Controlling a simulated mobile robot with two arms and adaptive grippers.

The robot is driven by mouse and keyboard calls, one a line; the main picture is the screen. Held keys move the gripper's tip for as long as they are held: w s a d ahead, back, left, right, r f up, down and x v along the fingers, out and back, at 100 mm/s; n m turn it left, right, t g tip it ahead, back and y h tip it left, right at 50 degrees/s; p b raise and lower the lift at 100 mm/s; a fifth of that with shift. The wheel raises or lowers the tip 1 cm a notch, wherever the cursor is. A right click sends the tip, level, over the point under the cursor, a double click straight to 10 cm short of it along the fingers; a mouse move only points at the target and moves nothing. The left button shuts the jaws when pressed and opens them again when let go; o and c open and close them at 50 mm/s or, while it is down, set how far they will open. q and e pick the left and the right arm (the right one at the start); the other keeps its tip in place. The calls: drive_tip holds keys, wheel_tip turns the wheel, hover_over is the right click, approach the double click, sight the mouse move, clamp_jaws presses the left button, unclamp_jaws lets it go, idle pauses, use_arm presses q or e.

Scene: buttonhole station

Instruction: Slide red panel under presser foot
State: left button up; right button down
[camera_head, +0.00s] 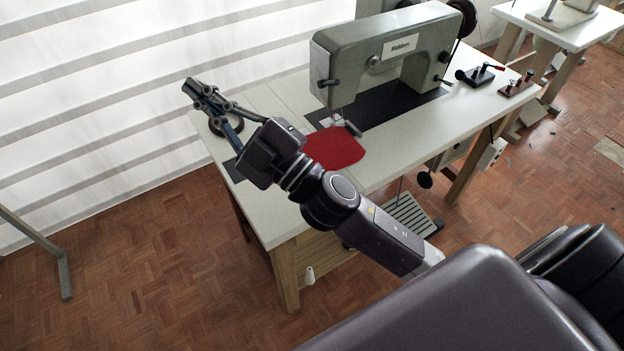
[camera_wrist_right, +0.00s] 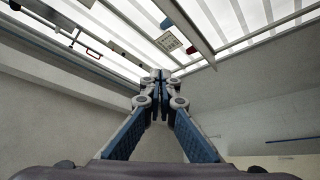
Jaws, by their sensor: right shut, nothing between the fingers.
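The red panel (camera_head: 334,148) lies flat on the pale sewing table, in front of and partly below the needle end of the grey-green sewing machine (camera_head: 392,52). The presser foot (camera_head: 340,118) is small here; I cannot tell whether the panel's far edge is under it. My right gripper (camera_head: 191,86) is shut and empty, raised over the far left end of the table, to the left of the panel and apart from it. In the right wrist view its fingers (camera_wrist_right: 160,75) meet at the tips. The panel does not show there. My left gripper is not in view.
The table (camera_head: 400,155) has bare room in front of the panel. A dark round item (camera_head: 226,126) sits below my right gripper. Small clamp-like devices (camera_head: 480,75) stand on the table's right end. A second table (camera_head: 570,30) is at the back right.

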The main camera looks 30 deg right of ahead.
drive_tip(key=s+a+n+g+y, duration=0.7)
drive_tip(key=a+n+g+y, duration=0.35)
drive_tip(key=n, duration=0.55)
drive_tip(key=s+a+f+n+g+h, duration=0.1)
drive_tip(key=s+f+n+g+h, duration=0.2)
drive_tip(key=f+n+g+h, duration=0.5)
drive_tip(key=d+f+g+h, duration=0.25)
drive_tip(key=d+f, duration=0.35)
drive_tip(key=f, duration=0.4)
drive_tip(key=w+d+f+m+t+h, duration=0.15)
drive_tip(key=d+h, duration=0.45)
drive_tip(key=d, duration=0.6)
drive_tip(key=w+d+f+m+g+h, duration=0.1)
drive_tip(key=w+d+f+m+h, duration=0.3)
drive_tip(key=d, duration=0.9)
drive_tip(key=f, duration=0.2)
drive_tip(key=f+n+p, duration=0.1)
drive_tip(key=f, duration=0.2)
drive_tip(key=s+f+n+h, duration=0.1)
drive_tip(key=f, duration=0.1)
drive_tip(key=shift+a+f+n+t, duration=0.25)
drive_tip(key=shift+f, duration=0.15)
drive_tip(key=w+p, duration=0.1)
drive_tip(key=w, duration=0.2)
drive_tip(key=shift+w+a+r, duration=0.1)
drive_tip(key=shift+a, duration=0.05)
drive_tip(key=shift+w, duration=0.55)
